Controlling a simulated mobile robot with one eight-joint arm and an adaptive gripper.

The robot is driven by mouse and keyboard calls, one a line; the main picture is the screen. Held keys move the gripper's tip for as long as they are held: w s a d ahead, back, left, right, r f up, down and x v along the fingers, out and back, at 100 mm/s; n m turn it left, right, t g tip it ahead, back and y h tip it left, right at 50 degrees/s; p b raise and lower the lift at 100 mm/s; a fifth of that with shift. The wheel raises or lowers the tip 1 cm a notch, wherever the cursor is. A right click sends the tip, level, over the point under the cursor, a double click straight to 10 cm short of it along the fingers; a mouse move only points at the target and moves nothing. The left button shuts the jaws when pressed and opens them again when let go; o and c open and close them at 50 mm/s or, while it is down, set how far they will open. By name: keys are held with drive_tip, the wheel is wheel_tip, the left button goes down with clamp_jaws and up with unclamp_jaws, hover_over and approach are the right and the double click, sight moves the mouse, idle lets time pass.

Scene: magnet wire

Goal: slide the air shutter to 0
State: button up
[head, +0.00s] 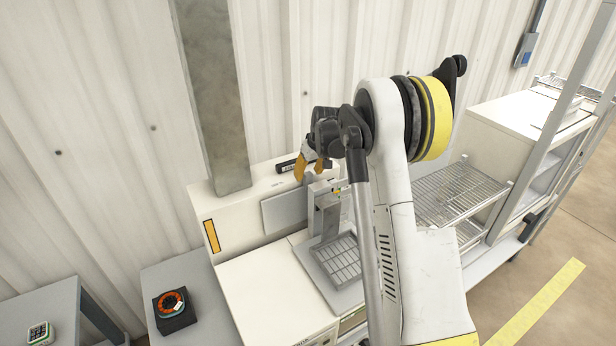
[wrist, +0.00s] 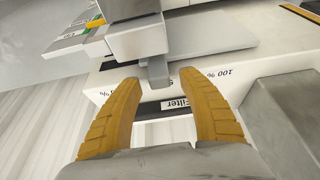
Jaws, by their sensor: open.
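A small grey upright tab (wrist: 157,72), which looks like the air shutter's handle, stands at a white housing edge with a percent scale. The scale is upside down in the wrist view; "100 %" (wrist: 219,73) is readable right of the tab, while the marks at left are partly hidden. My gripper (wrist: 159,79) is open, its yellow fingers on either side of the tab with visible gaps. In the head view, my gripper (head: 310,171) is over the top of the white housing (head: 240,203) by the wall; the tab cannot be made out there.
A "Filter" label (wrist: 175,103) lies below the tab in the wrist view. A square metal column (head: 213,95) rises from the housing's left. A grey stand (head: 325,222) and gridded tray (head: 338,262) are in front. Wire racks (head: 455,197) stand at right.

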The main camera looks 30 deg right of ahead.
drive_tip(key=shift+x, duration=0.75)
clamp_jaws()
drive_tip(key=d, duration=1)
drive_tip(key=shift+w+d+r+b, duration=0.1)
drive_tip(key=shift+d+b, duration=0.05)
drive_tip(key=shift+b, duration=0.15)
